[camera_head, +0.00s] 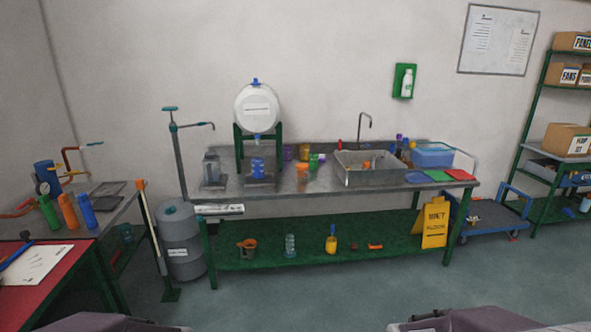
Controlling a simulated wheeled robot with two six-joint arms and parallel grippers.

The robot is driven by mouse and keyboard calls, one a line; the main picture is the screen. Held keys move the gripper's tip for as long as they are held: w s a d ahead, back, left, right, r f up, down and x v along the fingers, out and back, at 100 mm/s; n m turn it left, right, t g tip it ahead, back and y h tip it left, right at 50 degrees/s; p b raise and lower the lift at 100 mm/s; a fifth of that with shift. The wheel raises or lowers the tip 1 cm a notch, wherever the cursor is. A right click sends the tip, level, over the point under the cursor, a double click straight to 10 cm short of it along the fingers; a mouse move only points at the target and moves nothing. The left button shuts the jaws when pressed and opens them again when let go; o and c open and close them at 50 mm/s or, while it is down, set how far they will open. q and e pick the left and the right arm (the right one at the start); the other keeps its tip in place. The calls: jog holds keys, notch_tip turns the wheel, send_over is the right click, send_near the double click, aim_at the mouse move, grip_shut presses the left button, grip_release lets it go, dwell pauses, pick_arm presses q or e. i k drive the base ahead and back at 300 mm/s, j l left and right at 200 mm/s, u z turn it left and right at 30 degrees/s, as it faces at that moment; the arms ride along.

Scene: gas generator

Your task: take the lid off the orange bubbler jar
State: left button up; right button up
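No jar is clearly marked as the orange bubbler jar. An orange cylinder (68,211) stands between a green cylinder (48,213) and a blue cylinder (87,210) on the left bench. A small orange cup-like vessel (302,178) stands on the metal table near the middle. Both are too small for me to make out a lid. Only grey-purple parts of my arms show at the bottom edge. Neither gripper is in view.
A blue tank (46,178) with a gauge stands behind the cylinders. The metal table (275,192) holds a white barrel (258,108), a sink (372,178) and a blue bin (433,155). The floor in front is clear.

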aim_at(302, 175)
jog(key=i+l+u, duration=0.2)
jog(key=i+l, duration=0.8)
jog(key=l, duration=0.15)
